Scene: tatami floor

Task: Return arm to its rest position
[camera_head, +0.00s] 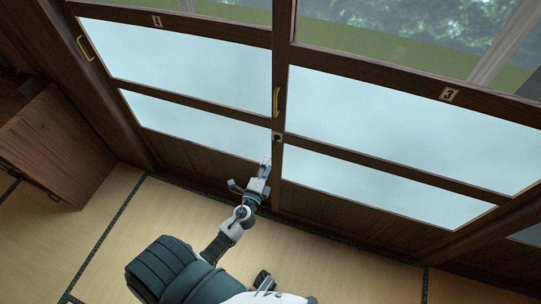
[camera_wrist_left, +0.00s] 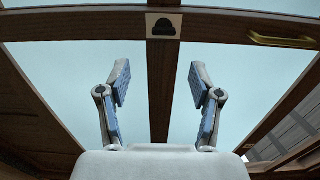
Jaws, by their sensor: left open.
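My left arm comes up from the bottom of the head view, stretched out toward the sliding doors. My left gripper (camera_head: 264,168) is at its end, close to the lower part of the wooden post where two door panels meet. In the left wrist view the gripper (camera_wrist_left: 160,78) shows two blue-padded fingers spread wide apart, with nothing between them. Beyond the fingers is a small latch plate with a dark knob (camera_wrist_left: 164,27), which also shows on the post in the head view (camera_head: 277,137).
Sliding doors with pale panes (camera_head: 400,115) span the far side. Brass handles sit on the middle post (camera_head: 277,101) and left frame (camera_head: 85,47). A brown wooden piece (camera_head: 58,145) stands at left. Tatami floor (camera_head: 335,268) is open at lower right.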

